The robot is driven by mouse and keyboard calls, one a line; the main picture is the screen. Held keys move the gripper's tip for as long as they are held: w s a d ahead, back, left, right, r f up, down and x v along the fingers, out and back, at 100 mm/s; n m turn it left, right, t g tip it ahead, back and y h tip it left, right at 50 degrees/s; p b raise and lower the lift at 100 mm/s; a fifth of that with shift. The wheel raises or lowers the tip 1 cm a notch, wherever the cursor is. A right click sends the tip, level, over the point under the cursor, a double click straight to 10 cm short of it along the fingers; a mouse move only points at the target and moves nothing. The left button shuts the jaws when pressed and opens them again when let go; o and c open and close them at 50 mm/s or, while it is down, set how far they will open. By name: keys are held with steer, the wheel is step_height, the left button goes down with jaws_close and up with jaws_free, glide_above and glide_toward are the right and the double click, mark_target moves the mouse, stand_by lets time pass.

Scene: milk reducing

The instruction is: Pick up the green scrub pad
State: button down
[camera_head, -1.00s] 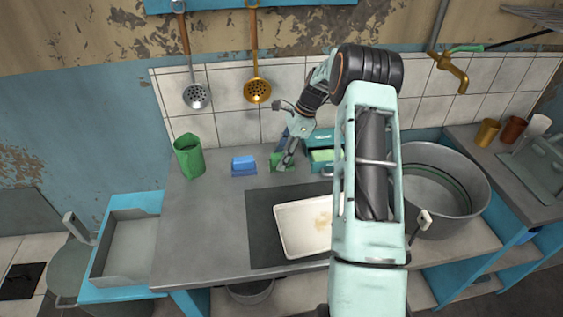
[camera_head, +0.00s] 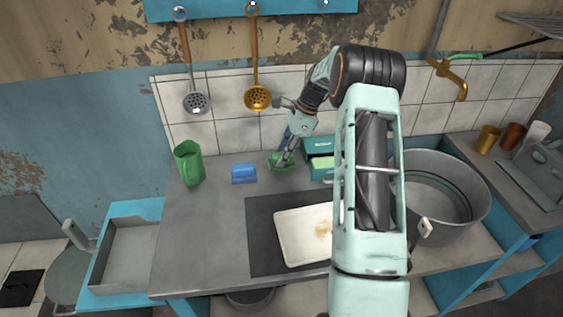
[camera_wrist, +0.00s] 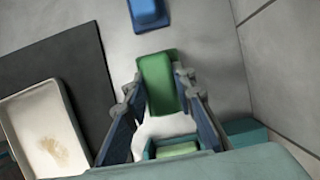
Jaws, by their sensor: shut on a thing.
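The green scrub pad (camera_head: 279,166) is on the grey counter near the wall, between a blue pad and a teal box. In the wrist view the pad (camera_wrist: 158,84) is a darker green block with a flat green lower layer showing around its far end. My gripper (camera_wrist: 158,95) is shut on it, one finger at each long side. In the head view my gripper (camera_head: 284,158) comes down onto the pad from above. I cannot tell if the pad is clear of the counter.
The blue pad (camera_head: 244,173) and green jug (camera_head: 189,165) stand to the left. The teal box (camera_head: 319,143), with a light green pad (camera_head: 322,162) in it, is just right. A white tray (camera_head: 290,251) lies on a dark mat (camera_head: 262,219) in front. A large pot (camera_head: 465,207) is at right.

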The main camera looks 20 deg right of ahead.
steer(key=s+d+r, duration=0.7)
steer(key=s+r, duration=0.2)
steer(key=s, duration=0.2)
steer(key=shift+s+d+r+b, duration=0.25)
steer(key=shift+d+r+b, duration=0.05)
steer(key=shift+d, duration=0.05)
steer(key=c, duration=2.3)
jaws_free()
steer(key=c, duration=0.3)
steer(key=shift+w+d, duration=0.1)
steer(key=shift+w, duration=0.1)
